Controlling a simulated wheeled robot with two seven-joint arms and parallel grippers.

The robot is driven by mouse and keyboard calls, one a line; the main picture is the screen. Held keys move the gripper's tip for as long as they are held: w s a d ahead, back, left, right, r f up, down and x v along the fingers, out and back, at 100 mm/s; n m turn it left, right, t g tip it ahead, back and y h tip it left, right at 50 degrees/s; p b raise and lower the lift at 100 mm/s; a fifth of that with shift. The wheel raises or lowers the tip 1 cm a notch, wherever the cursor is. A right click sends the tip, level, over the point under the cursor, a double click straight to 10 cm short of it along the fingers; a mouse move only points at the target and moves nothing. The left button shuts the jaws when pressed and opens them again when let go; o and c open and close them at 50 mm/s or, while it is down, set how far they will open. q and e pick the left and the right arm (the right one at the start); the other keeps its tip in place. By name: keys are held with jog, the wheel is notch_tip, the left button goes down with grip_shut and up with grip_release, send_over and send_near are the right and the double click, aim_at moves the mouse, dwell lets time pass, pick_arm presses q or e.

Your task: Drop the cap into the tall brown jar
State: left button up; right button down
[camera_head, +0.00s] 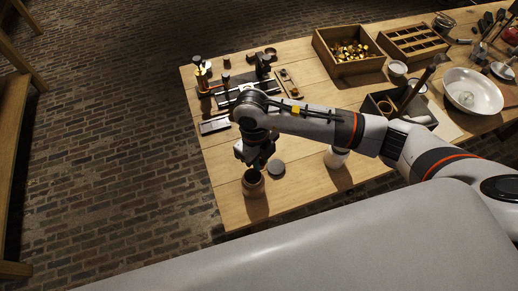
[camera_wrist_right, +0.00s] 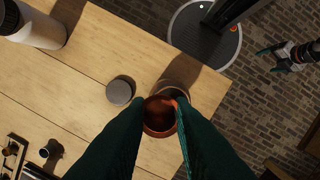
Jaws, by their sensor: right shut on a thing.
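My right gripper (camera_head: 258,162) hangs just above the brown jar (camera_head: 253,184), near the table's front left corner. In the right wrist view, my right gripper (camera_wrist_right: 160,108) has its dark green fingers shut on a reddish-brown round cap (camera_wrist_right: 160,116). The cap overlaps the jar's rim (camera_wrist_right: 174,89) in that view; I cannot tell how far above the mouth it is. In the head view the cap is hidden by the gripper. My left gripper (camera_wrist_right: 282,58) shows in the wrist view, empty, fingers apart, away from the table.
A grey round lid (camera_head: 276,168) lies beside the jar. A white jar (camera_head: 335,158) stands farther right, under my right arm. A small metal apparatus (camera_head: 236,90), a wooden box (camera_head: 349,53) and a white bowl (camera_head: 472,91) are farther back. The table's edge is close to the jar.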

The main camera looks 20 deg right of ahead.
jog(key=shift+a+m, duration=0.15)
jog(key=shift+m, duration=0.25)
jog(key=shift+f, duration=0.1)
notch_tip(320, 180, down, 6)
jog(key=b, duration=0.4)
jog(key=c, duration=1.2)
grip_release()
jog(key=r, duration=0.4)
jog(key=w+r+b, duration=0.1)
jog(key=r, duration=0.3)
jog(key=r+b, duration=0.1)
jog(key=r, duration=0.3)
jog(key=shift+w+a, duration=0.15)
jog(key=shift+a, duration=0.2)
